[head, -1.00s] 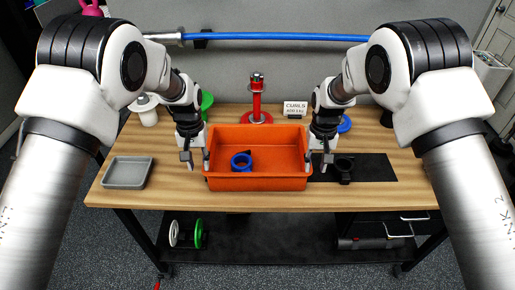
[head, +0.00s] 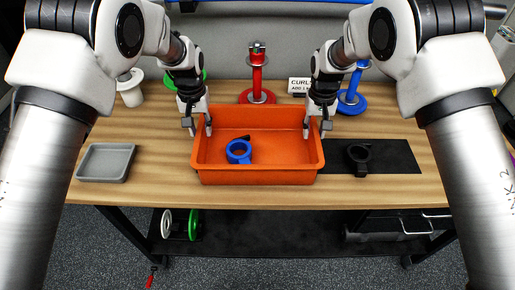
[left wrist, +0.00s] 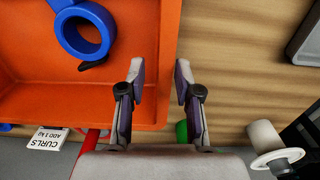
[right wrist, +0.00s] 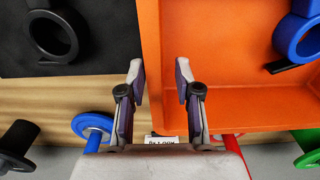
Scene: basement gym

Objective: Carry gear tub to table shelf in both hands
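The gear tub (head: 258,177) is an orange open box on the wooden table top. A blue collar (head: 238,151) and a small black part lie inside it. My left gripper (head: 198,128) is at the tub's left wall, one finger on each side of it. In the left wrist view the fingers (left wrist: 160,80) are apart with the tub's wall (left wrist: 170,50) between them. My right gripper (head: 316,128) is at the right wall in the same way, its fingers (right wrist: 160,80) apart around the wall (right wrist: 152,50). The table's dark lower shelf (head: 270,235) shows below.
A grey tray (head: 106,162) is left of the tub. A black collar (head: 358,158) lies on a dark mat (head: 398,158) at right. Red (head: 257,75) and blue (head: 353,95) stands and a sign (head: 299,86) are behind. Plates (head: 180,225) occupy the shelf's left; its middle is clear.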

